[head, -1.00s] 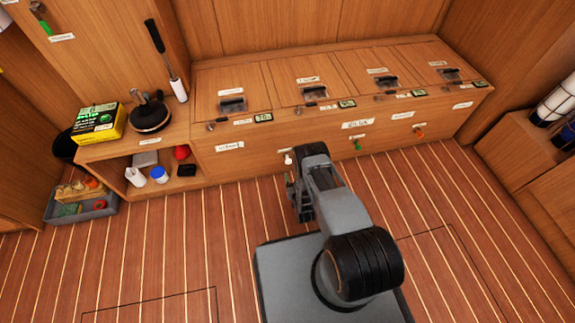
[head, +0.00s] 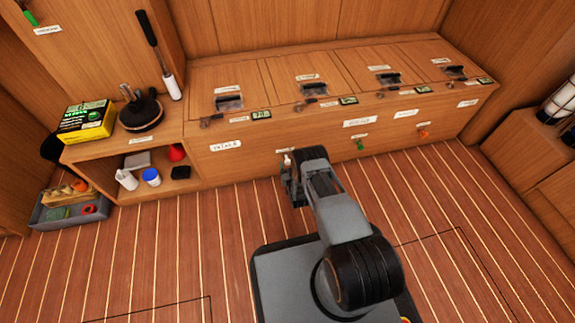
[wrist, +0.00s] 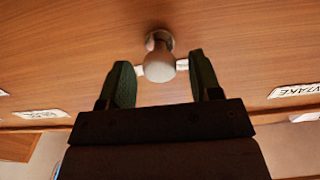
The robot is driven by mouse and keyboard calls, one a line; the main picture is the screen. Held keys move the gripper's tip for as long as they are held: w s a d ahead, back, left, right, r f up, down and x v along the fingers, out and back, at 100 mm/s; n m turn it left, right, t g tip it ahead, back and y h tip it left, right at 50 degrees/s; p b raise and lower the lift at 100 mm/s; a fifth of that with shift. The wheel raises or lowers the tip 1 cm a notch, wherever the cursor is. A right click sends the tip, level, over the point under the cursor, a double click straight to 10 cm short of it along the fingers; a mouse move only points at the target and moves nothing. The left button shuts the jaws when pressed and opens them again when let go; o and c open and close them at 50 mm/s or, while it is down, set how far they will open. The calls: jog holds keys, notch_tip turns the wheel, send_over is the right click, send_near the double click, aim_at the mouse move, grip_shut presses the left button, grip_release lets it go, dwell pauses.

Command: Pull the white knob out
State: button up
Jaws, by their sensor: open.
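The white knob (wrist: 159,66) sticks out from the wooden front panel on a short stem in a round metal collar. In the wrist view it lies just beyond and between the fingertips of my gripper (wrist: 163,72), whose two dark green fingers stand apart. The fingers do not close on it, and I see a gap on each side. In the head view the knob (head: 287,160) shows as a small white spot beside my gripper (head: 290,180). My arm hides part of the panel there.
A green knob (head: 360,145) and an orange knob (head: 423,133) sit farther right on the same panel. An open shelf with a white cup (head: 127,179) and a blue-labelled jar (head: 151,177) is at left. A grey bin (head: 62,214) stands on the floor.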

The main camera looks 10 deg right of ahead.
jog(key=shift+w, duration=0.7)
grip_shut()
